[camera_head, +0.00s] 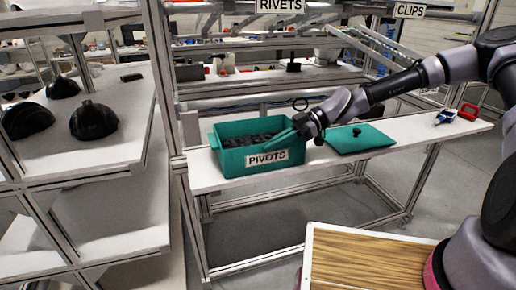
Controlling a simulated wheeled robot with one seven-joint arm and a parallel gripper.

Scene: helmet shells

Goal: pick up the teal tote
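The teal tote (234,164) stands on the white bench in the middle of the view. It is open on top, carries a "PIVOTS" label on its front, and holds dark parts. My arm reaches in from the right. My gripper (295,131) is at the tote's right end, over or against the rim there. The fingers are small and partly lost against the teal, so I cannot tell whether they are open, shut or touching the tote.
A teal lid (346,142) with a black knob lies right of the tote. Blue and red items (458,113) sit at the bench's right end. Black helmet shells (94,120) stand on the left rack. A wood-topped tray (370,262) is at the lower right.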

